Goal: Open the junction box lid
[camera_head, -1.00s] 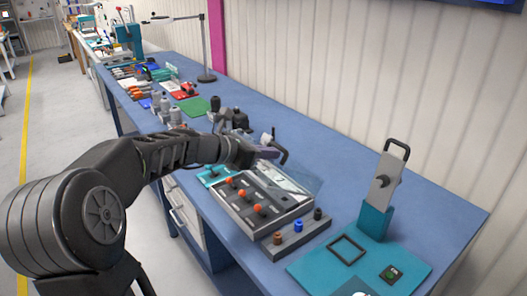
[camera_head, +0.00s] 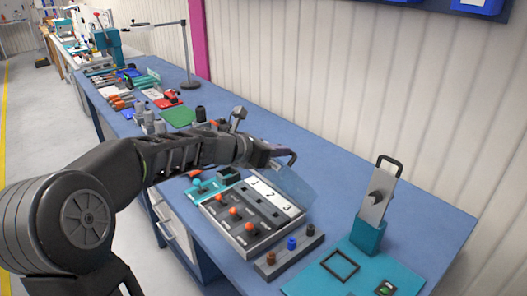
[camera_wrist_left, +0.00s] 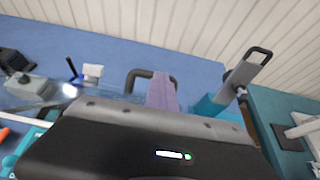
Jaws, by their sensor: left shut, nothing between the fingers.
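The junction box (camera_head: 250,225) is a grey box on the blue bench, with orange knobs and a white strip numbered 1, 2 and 3. Its clear lid (camera_head: 293,186) is tilted up along the far side, leaving the numbered strip uncovered. My left gripper (camera_head: 284,154) is at the lid's upper edge, by a dark curved handle. In the left wrist view, the shut lavender fingers (camera_wrist_left: 162,92) are beside the black handle (camera_wrist_left: 137,78); I cannot tell whether they touch. My right gripper is out of view.
A block with coloured knobs (camera_head: 290,249) lies in front of the box. To the right, a teal mat (camera_head: 325,283) and a teal stand (camera_head: 368,234) with a grey lever and black handle occupy the bench. A green mat (camera_head: 178,116) and tools are farther back.

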